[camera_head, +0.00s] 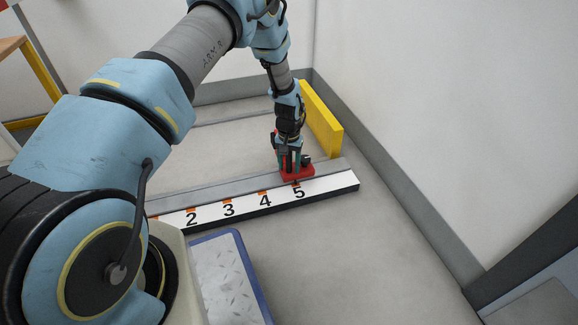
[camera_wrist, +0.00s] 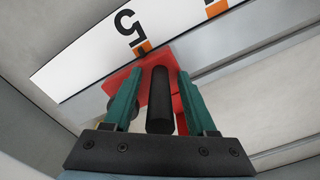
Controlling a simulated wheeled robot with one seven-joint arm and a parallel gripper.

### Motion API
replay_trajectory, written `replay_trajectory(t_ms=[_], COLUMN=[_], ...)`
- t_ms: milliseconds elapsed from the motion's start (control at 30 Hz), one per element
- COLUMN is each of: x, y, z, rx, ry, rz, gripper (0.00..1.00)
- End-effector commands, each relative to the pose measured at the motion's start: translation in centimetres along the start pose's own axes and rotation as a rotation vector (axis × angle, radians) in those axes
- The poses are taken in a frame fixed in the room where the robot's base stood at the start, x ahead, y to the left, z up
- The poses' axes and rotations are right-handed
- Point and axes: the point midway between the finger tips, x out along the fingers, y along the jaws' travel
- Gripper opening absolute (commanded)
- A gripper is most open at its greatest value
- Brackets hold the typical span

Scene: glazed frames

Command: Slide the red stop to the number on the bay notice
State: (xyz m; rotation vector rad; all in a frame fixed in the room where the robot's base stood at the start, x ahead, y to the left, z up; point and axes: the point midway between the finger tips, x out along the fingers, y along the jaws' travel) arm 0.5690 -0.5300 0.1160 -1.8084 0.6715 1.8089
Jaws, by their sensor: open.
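The red stop (camera_head: 308,172) sits on the grey rail behind a white number strip (camera_head: 330,186), at the 5 mark. In the head view 2, 3, 4 and 5 can be read, and my arm hides the strip's left part. In the wrist view the red stop (camera_wrist: 124,76) has its dark pointer at the orange mark by the 5. My gripper (camera_head: 291,165) is low over the stop. In the wrist view my gripper's teal fingers (camera_wrist: 157,74) are open on both sides of the stop's black upright handle (camera_wrist: 160,105), with gaps beside it. I see no readable bay notice.
A yellow upright block (camera_head: 322,119) stands behind the strip's right end, close to my gripper. A blue-edged grey mat (camera_head: 222,272) lies in front of the strip. A table with a yellow leg (camera_head: 41,72) is at the left. Bare floor lies at the right.

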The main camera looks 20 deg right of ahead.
Motion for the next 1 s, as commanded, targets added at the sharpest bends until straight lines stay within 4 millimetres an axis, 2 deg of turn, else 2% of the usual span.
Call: replay_trajectory(t_ms=[133, 633, 1000], x=[-0.04, -0.05, -0.06], y=[0.0, -0.01, 0.0], z=[-0.01, 0.0, -0.01], rx=[0.0, 0.0, 0.0], ry=[0.0, 0.0, 0.0], rz=[0.0, 0.0, 0.0], gripper=[0.57, 0.01, 0.0])
